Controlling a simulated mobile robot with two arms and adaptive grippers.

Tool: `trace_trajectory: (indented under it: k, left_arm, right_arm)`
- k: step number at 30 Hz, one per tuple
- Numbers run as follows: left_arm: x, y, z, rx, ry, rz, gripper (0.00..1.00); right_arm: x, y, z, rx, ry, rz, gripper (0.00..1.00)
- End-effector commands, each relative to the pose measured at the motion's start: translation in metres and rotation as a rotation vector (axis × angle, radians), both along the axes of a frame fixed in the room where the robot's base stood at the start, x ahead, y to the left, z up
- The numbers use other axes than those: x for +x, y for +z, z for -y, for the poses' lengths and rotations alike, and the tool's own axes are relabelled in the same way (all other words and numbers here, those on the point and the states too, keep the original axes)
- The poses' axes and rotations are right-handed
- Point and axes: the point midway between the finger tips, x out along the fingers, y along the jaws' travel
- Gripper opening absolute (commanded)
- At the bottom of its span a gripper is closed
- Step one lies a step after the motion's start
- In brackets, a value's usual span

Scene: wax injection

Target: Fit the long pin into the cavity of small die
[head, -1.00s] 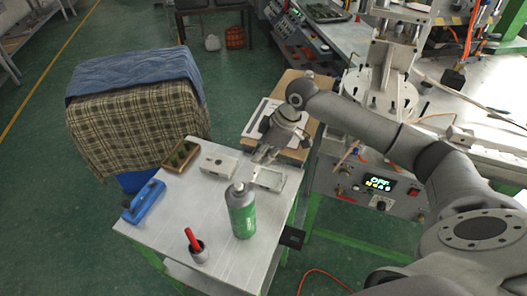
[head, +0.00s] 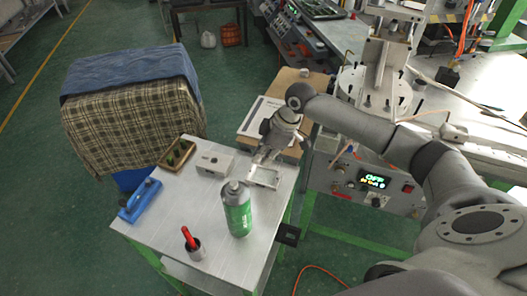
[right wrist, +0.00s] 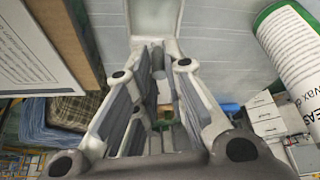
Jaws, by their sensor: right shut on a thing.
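My right gripper (head: 257,166) is over the far right part of the white table, at the far edge of an open, shallow pale die (head: 268,184). In the right wrist view, the gripper (right wrist: 162,62) is shut on a small grey cylinder, which looks like the long pin (right wrist: 158,60). The pale die (right wrist: 155,16) lies just beyond the fingertips there. The pin's lower end is hidden, so I cannot tell whether it touches the die. A closed-looking white block (head: 214,158) stands left of the pale die. My left gripper is not in view.
The bottle is close in front of the pale die.

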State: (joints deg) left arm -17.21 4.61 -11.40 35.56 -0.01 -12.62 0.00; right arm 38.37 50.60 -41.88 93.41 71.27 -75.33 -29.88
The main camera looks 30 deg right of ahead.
Motion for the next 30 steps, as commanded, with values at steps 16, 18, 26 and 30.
trace_trajectory:
  k: [16,18,26,30]
  left_arm:
    - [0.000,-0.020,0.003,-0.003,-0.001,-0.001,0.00]
    - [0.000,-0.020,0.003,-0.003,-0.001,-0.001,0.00]
    - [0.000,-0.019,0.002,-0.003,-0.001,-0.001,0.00]
    - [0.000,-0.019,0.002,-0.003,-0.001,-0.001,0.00]
  right_arm:
    - [0.000,-0.045,0.000,0.000,0.001,0.002,0.00]
    - [0.000,-0.045,0.000,0.000,0.001,0.002,0.00]
    - [0.000,-0.045,0.000,0.000,0.001,0.002,0.00]
    - [0.000,-0.045,0.000,-0.001,0.001,0.001,0.00]
